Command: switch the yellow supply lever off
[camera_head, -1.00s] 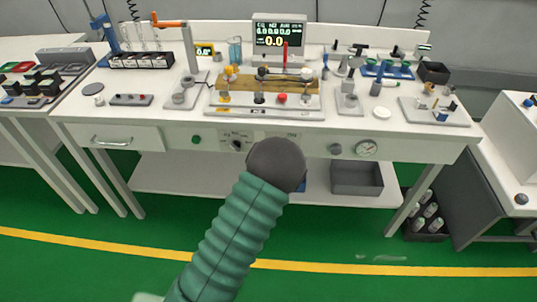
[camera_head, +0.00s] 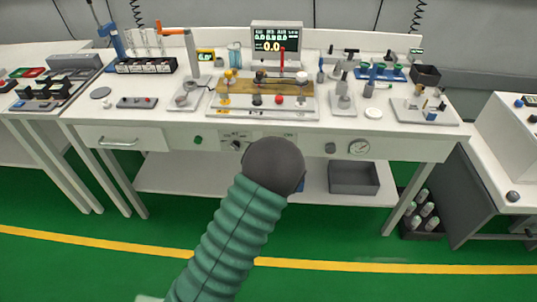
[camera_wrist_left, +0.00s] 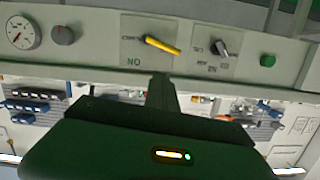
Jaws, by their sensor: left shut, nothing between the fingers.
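The yellow supply lever (camera_wrist_left: 162,45) is on the cart's front panel in the left wrist view, which shows the panel upside down. It lies slightly slanted across a pale plate, with "ON" lettering beside one end. My left gripper (camera_wrist_left: 162,84) is shut and empty, its fingertips just short of the panel near the lever; I cannot see contact. In the head view my green ribbed left arm and its dark round end cover the lever and the gripper. My right gripper is in neither view.
A grey selector knob (camera_wrist_left: 222,48), a green button (camera_wrist_left: 267,60), a dark knob (camera_wrist_left: 63,35) and a gauge (camera_wrist_left: 22,33) share the panel. The worktop (camera_head: 345,119) above is crowded. A grey bin (camera_head: 353,178) stands on the lower shelf.

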